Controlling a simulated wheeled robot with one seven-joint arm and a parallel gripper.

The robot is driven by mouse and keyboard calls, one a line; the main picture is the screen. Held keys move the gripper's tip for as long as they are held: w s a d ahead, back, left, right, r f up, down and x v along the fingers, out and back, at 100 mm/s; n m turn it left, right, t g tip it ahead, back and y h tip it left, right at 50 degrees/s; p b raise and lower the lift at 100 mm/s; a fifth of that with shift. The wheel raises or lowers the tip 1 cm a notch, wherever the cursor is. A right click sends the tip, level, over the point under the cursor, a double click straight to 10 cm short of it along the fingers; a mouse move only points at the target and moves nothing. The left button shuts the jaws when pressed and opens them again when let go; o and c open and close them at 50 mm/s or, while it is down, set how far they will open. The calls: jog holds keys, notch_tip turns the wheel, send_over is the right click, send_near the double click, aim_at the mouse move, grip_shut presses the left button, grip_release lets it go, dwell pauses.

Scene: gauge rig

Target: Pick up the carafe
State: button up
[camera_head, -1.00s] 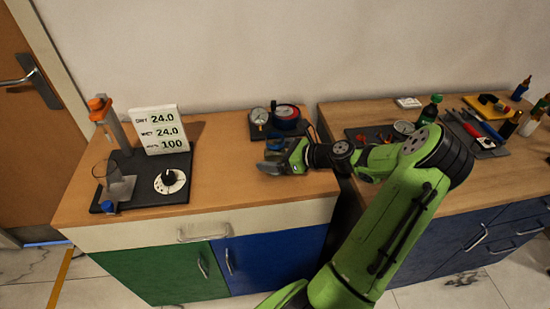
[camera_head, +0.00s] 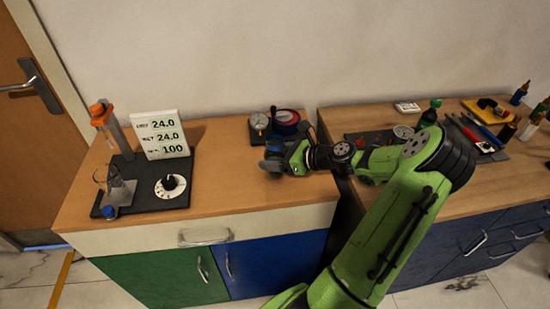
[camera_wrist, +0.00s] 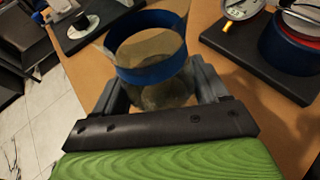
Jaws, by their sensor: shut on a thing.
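The carafe (camera_wrist: 155,62) is a clear glass vessel with a blue band around it. In the wrist view it stands between the two grey fingers of my gripper (camera_wrist: 160,88), which is shut on it. The wooden top shows around it; I cannot tell whether its base touches the top. In the head view my gripper (camera_head: 273,163) is over the right part of the left cabinet's top. The carafe's blue band (camera_head: 275,147) shows only in part there, mostly hidden by the gripper.
A dark gauge board (camera_head: 256,137) with a dial and a blue-red drum stands just behind my gripper. At the left is a black rig (camera_head: 150,203) with a glass beaker, knob and display (camera_head: 160,136). Tools crowd the right counter. The wood between is clear.

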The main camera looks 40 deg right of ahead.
aim_at(267, 133)
jog(key=shift+r+p, duration=1.6)
jog(key=shift+r, duration=2.75)
